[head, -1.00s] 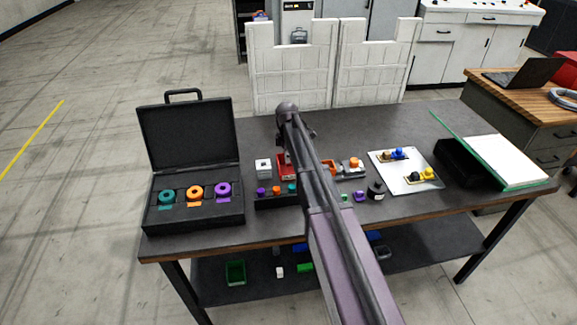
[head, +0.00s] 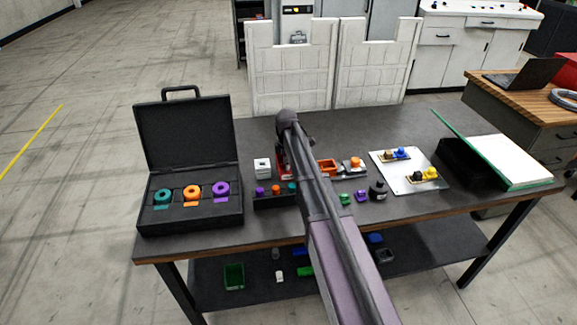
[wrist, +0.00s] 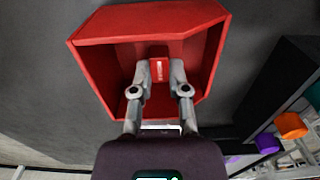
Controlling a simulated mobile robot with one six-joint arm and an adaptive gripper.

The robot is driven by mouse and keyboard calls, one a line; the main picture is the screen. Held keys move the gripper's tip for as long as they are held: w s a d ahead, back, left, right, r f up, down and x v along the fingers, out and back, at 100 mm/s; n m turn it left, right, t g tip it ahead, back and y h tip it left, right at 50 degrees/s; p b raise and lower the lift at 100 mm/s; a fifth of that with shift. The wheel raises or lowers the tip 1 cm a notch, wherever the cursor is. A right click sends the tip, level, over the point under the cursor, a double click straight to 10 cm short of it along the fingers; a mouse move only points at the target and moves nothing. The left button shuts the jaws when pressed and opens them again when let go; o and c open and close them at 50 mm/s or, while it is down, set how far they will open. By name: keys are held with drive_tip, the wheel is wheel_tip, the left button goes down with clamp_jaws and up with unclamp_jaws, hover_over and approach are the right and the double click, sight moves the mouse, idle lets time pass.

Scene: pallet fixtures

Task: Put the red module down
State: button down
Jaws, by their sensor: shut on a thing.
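In the wrist view my gripper (wrist: 160,78) is shut on the red module (wrist: 159,69), a small red block with a white marking. The fingers and the module are inside the outline of an open red bin (wrist: 150,22) with a slanted corner. I cannot tell whether the module touches the bin floor. In the head view the red bin (head: 281,170) shows only partly, to the left of my arm. My arm hides the module and the fingertips there.
A black rack (head: 262,202) with coloured pieces stands in front of the bin, and a white block (head: 262,168) to its left. An open black case (head: 190,212) stands at the left.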

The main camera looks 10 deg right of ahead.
drive_tip(key=shift+f, duration=0.2)
drive_tip(key=c, duration=0.6)
unclamp_jaws()
drive_tip(key=shift+r, duration=0.2)
wheel_tip(320, 180, up, 12)
drive_tip(key=p, duration=1.2)
drive_tip(key=shift+s, duration=0.1)
